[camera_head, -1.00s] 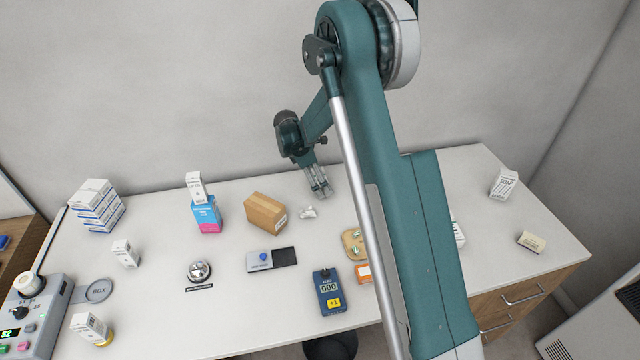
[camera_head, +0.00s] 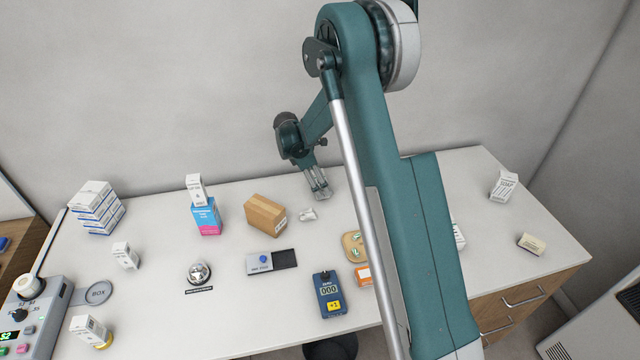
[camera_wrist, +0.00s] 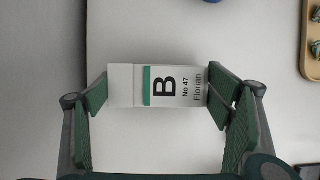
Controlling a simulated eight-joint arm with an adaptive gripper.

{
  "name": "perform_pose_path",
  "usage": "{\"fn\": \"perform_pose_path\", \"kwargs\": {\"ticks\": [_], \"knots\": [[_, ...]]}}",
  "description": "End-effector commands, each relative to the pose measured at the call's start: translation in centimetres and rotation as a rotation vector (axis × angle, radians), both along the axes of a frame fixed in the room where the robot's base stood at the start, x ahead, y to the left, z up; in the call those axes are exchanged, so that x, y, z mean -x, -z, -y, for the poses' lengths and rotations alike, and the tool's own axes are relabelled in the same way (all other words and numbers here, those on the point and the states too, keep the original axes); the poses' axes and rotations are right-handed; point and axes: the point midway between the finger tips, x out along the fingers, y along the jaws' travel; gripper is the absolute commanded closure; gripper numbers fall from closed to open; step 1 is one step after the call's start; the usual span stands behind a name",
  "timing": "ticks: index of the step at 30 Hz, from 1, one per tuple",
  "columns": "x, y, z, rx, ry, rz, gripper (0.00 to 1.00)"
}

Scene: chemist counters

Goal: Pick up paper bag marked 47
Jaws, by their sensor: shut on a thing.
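The paper bag (camera_wrist: 125,86) marked "B", "No 47" and "Florian" is white with a green stripe. In the wrist view it lies between the green pads of my gripper (camera_wrist: 158,90), with a pad against each end. My gripper is shut on it. In the head view my gripper (camera_head: 320,194) is low over the back of the counter, right of the brown box. The bag is small there and mostly hidden by the fingers. I cannot tell whether it still touches the counter.
A brown box (camera_head: 266,214) stands left of my gripper. A small white item (camera_head: 308,215) lies just in front. A wooden tray (camera_head: 350,247) is further forward, partly behind my arm. A blue counter device (camera_head: 329,292) sits near the front edge. The back wall is close behind.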

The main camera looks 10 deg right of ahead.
Motion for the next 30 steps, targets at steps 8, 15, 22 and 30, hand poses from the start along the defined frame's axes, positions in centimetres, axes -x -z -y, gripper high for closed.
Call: {"fn": "perform_pose_path", "kwargs": {"ticks": [8,15,22,30], "knots": [[0.0,-2.0,0.0,0.000,0.000,0.000,0.38],[0.0,-5.4,0.0,0.000,0.000,0.000,0.38],[0.0,-8.5,0.0,0.000,0.000,0.000,0.38],[0.0,-9.9,0.0,0.000,0.000,0.000,0.38]]}}
